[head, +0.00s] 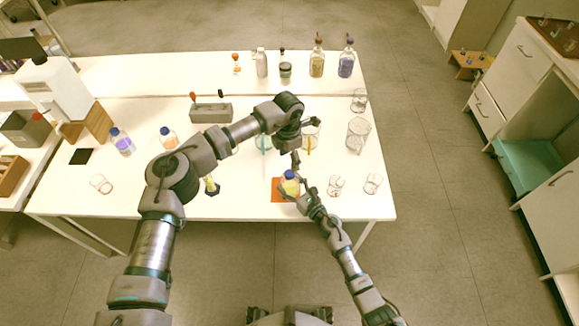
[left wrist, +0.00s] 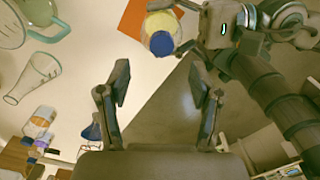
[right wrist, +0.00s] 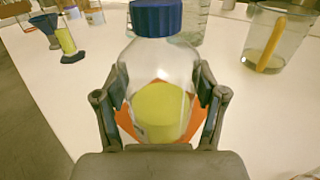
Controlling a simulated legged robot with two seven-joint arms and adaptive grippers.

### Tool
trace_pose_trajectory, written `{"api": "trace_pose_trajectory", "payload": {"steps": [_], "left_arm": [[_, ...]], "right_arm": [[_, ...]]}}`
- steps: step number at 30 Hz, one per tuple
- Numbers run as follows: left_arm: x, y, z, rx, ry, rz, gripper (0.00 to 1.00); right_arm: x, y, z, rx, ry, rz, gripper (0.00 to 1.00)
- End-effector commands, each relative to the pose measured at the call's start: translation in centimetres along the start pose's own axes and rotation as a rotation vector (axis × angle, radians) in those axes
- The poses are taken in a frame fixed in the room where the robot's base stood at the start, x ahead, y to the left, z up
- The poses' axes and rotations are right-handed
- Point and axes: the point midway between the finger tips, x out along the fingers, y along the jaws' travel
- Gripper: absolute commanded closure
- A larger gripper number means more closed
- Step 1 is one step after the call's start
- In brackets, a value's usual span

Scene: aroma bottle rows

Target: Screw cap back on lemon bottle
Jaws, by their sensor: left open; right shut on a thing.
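The lemon bottle (head: 290,187) is clear glass with yellow liquid and stands upright on an orange mat (head: 277,196). Its blue cap (right wrist: 157,17) sits on the neck; how tightly it is threaded cannot be told. My right gripper (right wrist: 160,95) is shut around the bottle's body, one finger on each side. My left gripper (left wrist: 160,82) is open and empty. In the head view it hangs just above the bottle. In the left wrist view the blue cap (left wrist: 162,43) and yellow bottle lie beyond its fingertips, apart from them.
Empty glass beakers (head: 336,186) stand right of the mat, with a larger beaker (head: 358,134) behind. A blue-based flask or cylinder (head: 211,186) stands to the left. Two capped bottles (head: 121,141) (head: 168,138) are farther left. Several bottles line the back. The front table edge is close.

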Motion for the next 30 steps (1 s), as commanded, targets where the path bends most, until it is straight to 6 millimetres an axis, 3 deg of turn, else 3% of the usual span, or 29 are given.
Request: {"api": "trace_pose_trajectory", "payload": {"steps": [3,7,19,20,21,23,30], "left_arm": [[-2.3,0.0,0.0,0.0,-0.001,0.001,0.35],[-3.9,0.1,0.1,0.001,-0.001,0.0,0.35],[-4.6,0.0,0.0,0.001,0.001,-0.002,0.35],[-4.6,0.0,0.0,0.001,0.001,-0.002,0.35],[-4.6,0.0,0.0,0.001,0.001,-0.002,0.35],[-4.6,0.0,0.0,0.001,0.001,-0.002,0.35],[-4.6,0.1,0.0,0.001,0.001,-0.002,0.35]], "right_arm": [[0.0,0.0,0.1,0.0,-0.002,0.0,1.0],[0.0,0.0,0.1,0.0,-0.002,0.0,1.0],[0.0,0.0,0.1,0.0,-0.002,0.0,1.0],[0.0,0.0,0.1,0.0,-0.002,0.0,0.25],[0.0,0.0,0.1,0.0,-0.002,0.0,0.15],[0.0,0.0,0.1,0.0,-0.002,0.0,0.0],[0.0,0.0,0.0,0.0,0.0,0.0,0.0]]}}
